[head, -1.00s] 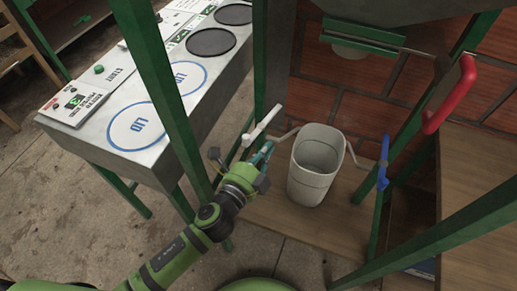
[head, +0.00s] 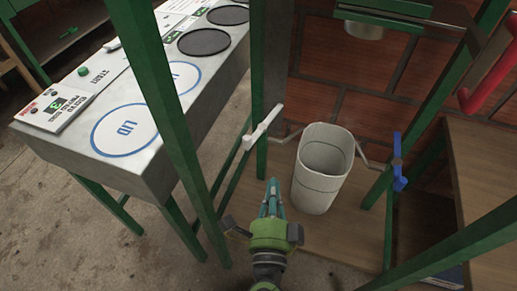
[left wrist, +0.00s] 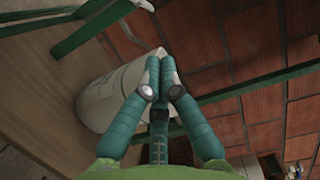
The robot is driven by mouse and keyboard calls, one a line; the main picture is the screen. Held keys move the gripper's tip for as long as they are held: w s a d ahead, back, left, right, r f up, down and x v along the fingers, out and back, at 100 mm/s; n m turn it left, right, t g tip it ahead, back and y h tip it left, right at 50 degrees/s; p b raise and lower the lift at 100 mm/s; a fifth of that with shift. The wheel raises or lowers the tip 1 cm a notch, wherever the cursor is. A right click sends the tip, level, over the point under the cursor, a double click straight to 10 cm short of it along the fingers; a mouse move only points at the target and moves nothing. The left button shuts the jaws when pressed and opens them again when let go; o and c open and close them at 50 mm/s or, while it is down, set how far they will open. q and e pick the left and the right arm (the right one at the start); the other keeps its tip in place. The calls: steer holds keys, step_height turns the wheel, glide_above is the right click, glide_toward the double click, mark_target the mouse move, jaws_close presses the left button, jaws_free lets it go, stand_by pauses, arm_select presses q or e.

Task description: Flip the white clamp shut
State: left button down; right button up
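The white clamp (head: 262,128) is on the green frame at the left of the tall white bin (head: 321,170) in the head view. Its handle slants from upper right to lower left, and a thin metal arm runs from it toward the bin. My left gripper (head: 272,186) is below the clamp and left of the bin, apart from the clamp. Its teal fingers are together with nothing visible between them. In the left wrist view the closed fingertips (left wrist: 160,62) overlap the bin (left wrist: 108,95); I cannot clearly identify the clamp there. My right gripper is not in view.
A blue clamp (head: 398,162) is on the frame right of the bin. Green posts (head: 172,110) stand left and right of the bin. A grey counter with lid circles (head: 125,128) is at left, a red handle (head: 487,85) at upper right.

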arm_select(q)
steer(key=shift+w, duration=0.1)
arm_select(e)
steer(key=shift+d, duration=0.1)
